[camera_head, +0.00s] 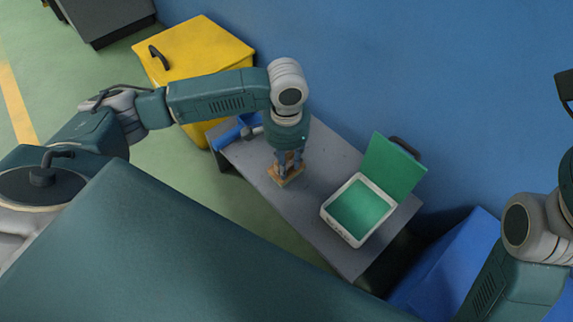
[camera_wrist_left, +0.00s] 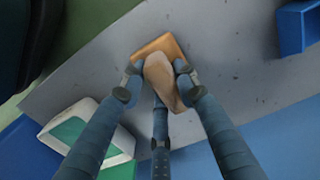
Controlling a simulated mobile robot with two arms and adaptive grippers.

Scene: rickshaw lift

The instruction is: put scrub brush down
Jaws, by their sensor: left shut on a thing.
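The scrub brush (camera_head: 287,177) is tan and wooden, at the middle of the grey table (camera_head: 325,239). My left gripper (camera_head: 289,163) comes down from above and is shut on it. In the left wrist view the scrub brush (camera_wrist_left: 160,68) sits between the blue fingers of my left gripper (camera_wrist_left: 158,85). The brush appears at or very near the table top; I cannot tell whether it touches. My right arm shows at the right edge of the head view, but its gripper is out of view.
An open white box with green inside (camera_head: 360,209) stands on the table right of the brush, its green lid (camera_head: 393,168) raised. A blue object (camera_head: 232,133) lies at the table's left end. A yellow cabinet (camera_head: 195,55) stands behind left. Bare table surrounds the brush.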

